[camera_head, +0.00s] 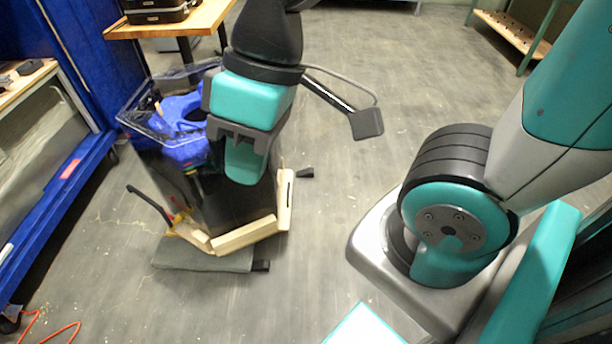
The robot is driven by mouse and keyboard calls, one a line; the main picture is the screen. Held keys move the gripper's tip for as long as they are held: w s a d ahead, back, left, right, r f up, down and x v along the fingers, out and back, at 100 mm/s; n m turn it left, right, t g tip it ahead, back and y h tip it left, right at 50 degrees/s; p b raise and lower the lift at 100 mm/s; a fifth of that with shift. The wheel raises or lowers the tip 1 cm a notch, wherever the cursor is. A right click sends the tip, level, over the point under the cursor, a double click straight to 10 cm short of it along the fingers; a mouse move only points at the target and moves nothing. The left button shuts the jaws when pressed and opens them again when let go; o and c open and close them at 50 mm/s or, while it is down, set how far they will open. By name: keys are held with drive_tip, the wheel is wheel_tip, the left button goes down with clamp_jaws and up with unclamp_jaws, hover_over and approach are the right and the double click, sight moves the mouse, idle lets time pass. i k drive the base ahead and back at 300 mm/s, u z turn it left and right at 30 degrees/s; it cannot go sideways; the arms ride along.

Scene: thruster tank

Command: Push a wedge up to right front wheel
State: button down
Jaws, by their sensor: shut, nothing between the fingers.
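A low wheeled-looking stand with pale wooden boards (245,234) around a dark base carries a clear tank with blue parts (180,128) inside. Its wheels are hidden, so I cannot see the right front wheel. A small dark block (261,266), perhaps a wedge, lies at the near right corner of the stand. Another small dark wedge-like piece (306,173) lies on the floor at its far right, slightly apart from the boards. My gripper (244,172) is in front of the tank in this view, above the boards, and is shut and empty. Its fingertips are hard to make out.
A blue-framed bench (62,185) runs along the left. A wooden table (178,22) with a black case stands behind the tank. A handled tool (150,203) leans by the stand. An orange cable (55,332) lies at lower left.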

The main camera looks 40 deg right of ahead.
sight(307, 173)
drive_tip(key=z, duration=0.6)
drive_tip(key=i, duration=0.55)
drive_tip(key=z, duration=1.2)
drive_tip(key=i, duration=1.55)
drive_tip(key=u, duration=0.4)
